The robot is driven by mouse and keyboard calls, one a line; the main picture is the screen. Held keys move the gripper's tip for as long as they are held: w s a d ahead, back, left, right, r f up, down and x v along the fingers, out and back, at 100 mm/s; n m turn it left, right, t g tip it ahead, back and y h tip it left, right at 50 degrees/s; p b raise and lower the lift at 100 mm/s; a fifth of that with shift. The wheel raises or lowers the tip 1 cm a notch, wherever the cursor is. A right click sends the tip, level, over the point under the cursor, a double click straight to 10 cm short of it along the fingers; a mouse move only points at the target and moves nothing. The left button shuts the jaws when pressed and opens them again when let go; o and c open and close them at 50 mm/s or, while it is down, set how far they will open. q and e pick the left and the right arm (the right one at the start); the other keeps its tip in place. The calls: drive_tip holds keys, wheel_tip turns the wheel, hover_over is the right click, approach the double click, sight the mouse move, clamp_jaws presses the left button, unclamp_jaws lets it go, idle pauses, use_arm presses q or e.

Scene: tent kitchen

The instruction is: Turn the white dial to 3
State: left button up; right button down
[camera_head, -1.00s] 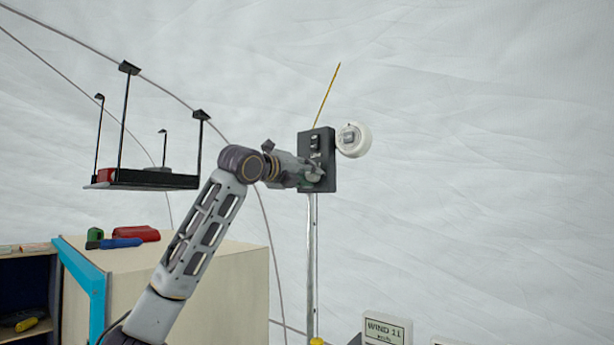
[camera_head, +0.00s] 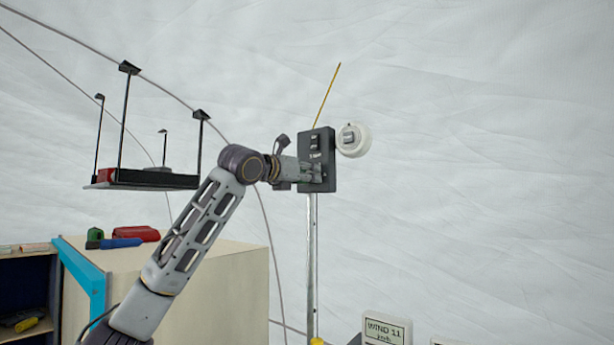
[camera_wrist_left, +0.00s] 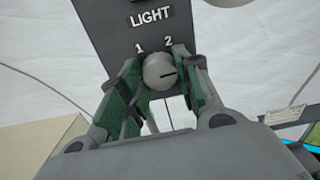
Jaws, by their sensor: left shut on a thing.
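The white dial (camera_wrist_left: 160,72) sits on a dark panel (camera_wrist_left: 128,22) marked LIGHT, with the numbers 1 and 2 above it. A short dark line on the dial points right in the left wrist view. My left gripper (camera_wrist_left: 165,85) is shut on the dial, with one green-padded finger on each side. In the head view my left gripper (camera_head: 314,173) reaches the lower part of the panel (camera_head: 328,150) and hides the dial. Any number 3 is hidden in the wrist view. My right gripper is not in view.
A round white device (camera_head: 356,140) is on the tent wall just right of the panel. A metal pole (camera_head: 312,265) holds the panel. A hanging black shelf (camera_head: 155,179) and a cream cabinet (camera_head: 235,290) are at left. A WIND display (camera_head: 385,330) stands below right.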

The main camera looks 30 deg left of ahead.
use_arm(q)
drive_tip(key=shift+w+f+m, duration=0.1)
drive_tip(key=shift+f+m, duration=0.1)
drive_tip(key=shift+m, duration=0.2)
drive_tip(key=o, duration=1.1)
drive_tip(key=shift+r, duration=0.1)
drive_tip(key=shift+c, duration=0.2)
drive_tip(key=shift+s, duration=0.2)
drive_tip(key=s+a, duration=0.1)
drive_tip(key=s, duration=1)
drive_tip(key=shift+s, duration=0.35)
